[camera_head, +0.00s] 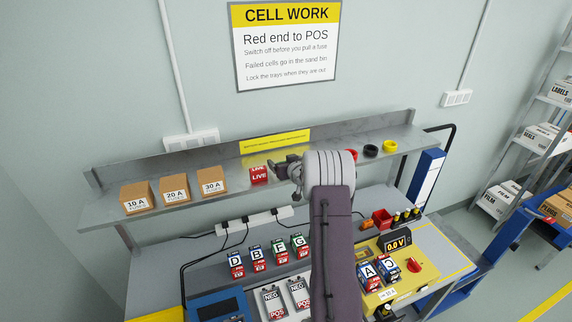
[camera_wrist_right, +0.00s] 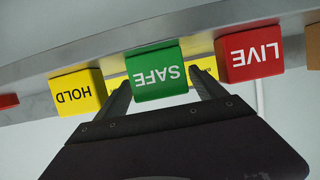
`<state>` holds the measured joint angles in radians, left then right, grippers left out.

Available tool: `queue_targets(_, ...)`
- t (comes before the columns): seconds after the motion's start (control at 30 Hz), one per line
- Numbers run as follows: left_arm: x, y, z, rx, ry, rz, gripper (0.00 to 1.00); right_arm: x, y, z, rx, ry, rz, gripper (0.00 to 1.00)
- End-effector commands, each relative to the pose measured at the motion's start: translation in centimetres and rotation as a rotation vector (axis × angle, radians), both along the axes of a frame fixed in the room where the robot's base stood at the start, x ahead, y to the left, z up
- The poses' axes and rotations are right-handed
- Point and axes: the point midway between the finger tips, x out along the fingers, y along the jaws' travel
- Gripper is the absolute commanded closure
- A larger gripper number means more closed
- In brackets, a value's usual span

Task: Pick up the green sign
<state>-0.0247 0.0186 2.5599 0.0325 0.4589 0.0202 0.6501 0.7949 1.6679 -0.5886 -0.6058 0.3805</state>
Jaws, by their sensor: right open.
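The green sign (camera_wrist_right: 157,73), marked SAFE, stands on the grey shelf in the right wrist view, its lettering upside down. My right gripper (camera_wrist_right: 162,82) is open, with one finger on either side of the sign's lower part in that picture. I cannot tell whether the fingers touch it. In the head view my right gripper (camera_head: 285,167) is at the shelf, just right of the red LIVE sign (camera_head: 259,175), and the green sign is hidden behind it and my arm. My left gripper is not in view.
The red LIVE sign (camera_wrist_right: 248,54) and a yellow HOLD sign (camera_wrist_right: 78,92) flank the green one closely. Cardboard fuse boxes (camera_head: 174,190) stand left on the shelf (camera_head: 105,208); black and yellow rolls (camera_head: 390,146) lie right. Lettered cells (camera_head: 236,262) and a tester (camera_head: 425,262) are below.

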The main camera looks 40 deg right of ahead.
Motion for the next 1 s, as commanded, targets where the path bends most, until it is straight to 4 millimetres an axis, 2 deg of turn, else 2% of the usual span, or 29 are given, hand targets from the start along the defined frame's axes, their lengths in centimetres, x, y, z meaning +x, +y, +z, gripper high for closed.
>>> queue_targets(0.23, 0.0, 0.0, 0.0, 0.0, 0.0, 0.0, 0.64, 0.3, -0.1, -0.2, 0.0, 0.0, 0.0, 0.2)
queue_targets(0.27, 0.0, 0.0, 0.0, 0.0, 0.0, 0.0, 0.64, 0.3, -0.1, -0.2, 0.0, 0.0, 0.0, 0.26)
queue_targets(0.47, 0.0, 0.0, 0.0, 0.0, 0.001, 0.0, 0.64, 0.3, -0.1, -0.2, 0.0, 0.0, 0.0, 0.81)
queue_targets(0.5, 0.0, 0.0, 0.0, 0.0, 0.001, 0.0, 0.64, 0.3, -0.1, -0.2, 0.0, 0.0, 0.0, 0.86)
queue_targets(0.67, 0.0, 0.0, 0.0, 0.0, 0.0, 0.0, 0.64, 0.3, -0.1, -0.1, 0.0, 0.0, 0.0, 0.86)
queue_targets(0.77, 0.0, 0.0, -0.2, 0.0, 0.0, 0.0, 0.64, 0.3, -0.1, 0.5, -0.003, -0.001, 0.001, 0.86)
queue_targets(0.87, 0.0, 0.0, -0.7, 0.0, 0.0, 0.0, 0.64, 0.3, -0.1, 2.6, -0.005, -0.006, -0.001, 0.86)
queue_targets(1.0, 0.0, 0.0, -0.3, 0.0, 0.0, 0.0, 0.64, 0.3, -0.1, 6.4, -0.005, -0.004, 0.001, 0.86)
